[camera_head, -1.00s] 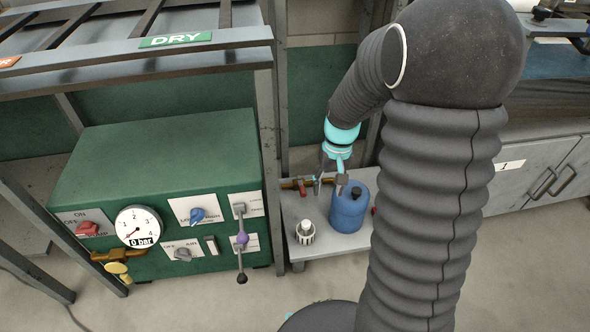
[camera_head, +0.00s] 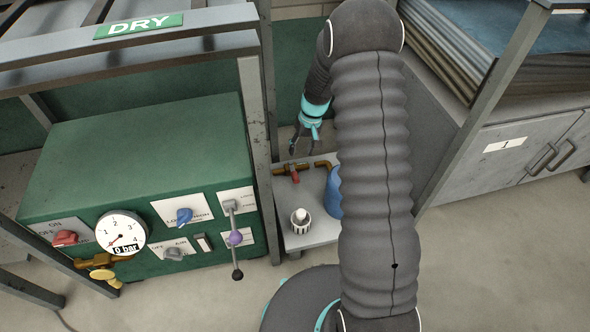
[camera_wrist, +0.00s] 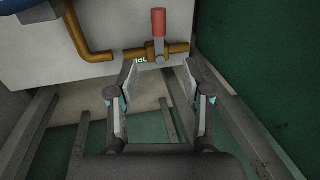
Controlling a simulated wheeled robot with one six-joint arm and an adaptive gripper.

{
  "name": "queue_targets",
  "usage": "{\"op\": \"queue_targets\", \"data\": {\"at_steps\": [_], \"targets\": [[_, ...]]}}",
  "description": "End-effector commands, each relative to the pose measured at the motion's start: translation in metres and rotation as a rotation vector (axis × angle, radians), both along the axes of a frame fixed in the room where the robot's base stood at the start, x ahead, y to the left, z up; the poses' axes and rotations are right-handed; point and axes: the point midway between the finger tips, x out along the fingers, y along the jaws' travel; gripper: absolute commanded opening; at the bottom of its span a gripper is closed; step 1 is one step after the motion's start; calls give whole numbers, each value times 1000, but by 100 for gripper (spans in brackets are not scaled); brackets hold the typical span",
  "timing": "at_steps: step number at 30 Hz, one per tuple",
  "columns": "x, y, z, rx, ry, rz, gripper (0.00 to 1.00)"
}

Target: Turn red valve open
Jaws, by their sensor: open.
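The red valve handle (camera_head: 295,177) sits on a brass pipe (camera_head: 318,164) at the low grey shelf beside the green cabinet. In the wrist view the red handle (camera_wrist: 158,22) stands across the pipe (camera_wrist: 92,52), pointing to the top of the picture. My gripper (camera_head: 301,147) is open and empty, behind the pipe in the head view. In the wrist view my gripper (camera_wrist: 160,72) has its fingers spread on either side of the valve's line, apart from the handle.
A blue container (camera_head: 334,192), partly hidden by my arm, and a white ribbed cap (camera_head: 300,221) stand on the shelf (camera_head: 310,240). The green cabinet (camera_head: 135,150) carries a gauge, knobs and levers. A grey rack post (camera_head: 258,150) stands left of the valve.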

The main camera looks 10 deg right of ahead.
Motion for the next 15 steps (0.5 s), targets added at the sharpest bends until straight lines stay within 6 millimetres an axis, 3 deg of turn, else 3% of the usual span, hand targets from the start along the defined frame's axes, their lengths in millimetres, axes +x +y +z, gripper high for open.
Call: {"op": "queue_targets", "data": {"at_steps": [15], "targets": [[-1,15,-91,-1,3,-4,49]]}}
